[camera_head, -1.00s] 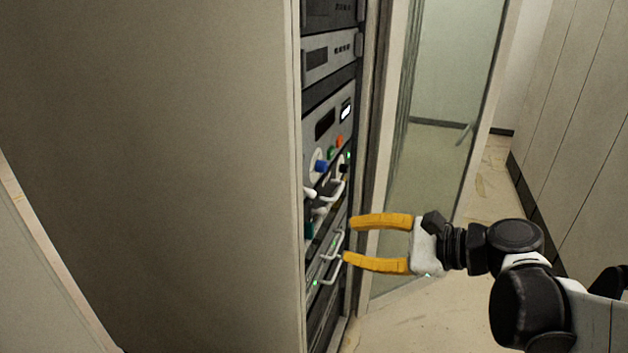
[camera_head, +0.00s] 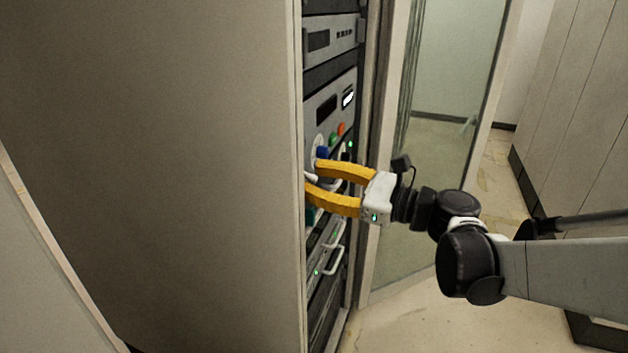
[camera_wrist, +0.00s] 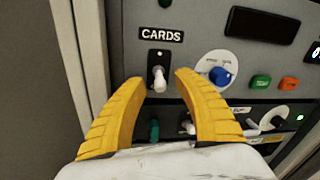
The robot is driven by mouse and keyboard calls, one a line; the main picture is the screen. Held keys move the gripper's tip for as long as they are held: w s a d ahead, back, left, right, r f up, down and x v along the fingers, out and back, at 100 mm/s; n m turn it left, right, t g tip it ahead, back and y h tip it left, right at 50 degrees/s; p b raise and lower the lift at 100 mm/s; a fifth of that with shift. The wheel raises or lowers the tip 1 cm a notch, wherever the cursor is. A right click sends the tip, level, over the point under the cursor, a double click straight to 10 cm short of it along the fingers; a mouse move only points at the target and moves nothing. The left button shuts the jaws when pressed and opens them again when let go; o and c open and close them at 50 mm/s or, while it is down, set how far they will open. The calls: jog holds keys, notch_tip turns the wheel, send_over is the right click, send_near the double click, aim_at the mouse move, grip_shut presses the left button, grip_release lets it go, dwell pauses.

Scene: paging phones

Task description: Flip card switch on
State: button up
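The card switch (camera_wrist: 159,80) is a white toggle on a black plate under a "CARDS" label in the wrist view. Its tip points down toward me. My gripper (camera_wrist: 160,82) has its two yellow fingers open, one on each side of the toggle in that view. I cannot tell if either finger touches it. In the head view my gripper (camera_head: 312,176) reaches into the front of the rack, and a small white tip (camera_head: 311,177) shows between the fingers.
Right of the switch are a blue knob (camera_wrist: 220,76) on a white dial, a green button (camera_wrist: 260,82) and an orange button (camera_wrist: 289,83). A teal switch (camera_wrist: 154,129) is below. A cabinet side panel (camera_head: 200,150) stands left. A rack handle (camera_head: 332,260) sticks out lower down.

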jog(key=shift+w+a, duration=0.1)
jog(key=shift+a, duration=0.1)
jog(key=shift+c, duration=0.4)
grip_shut()
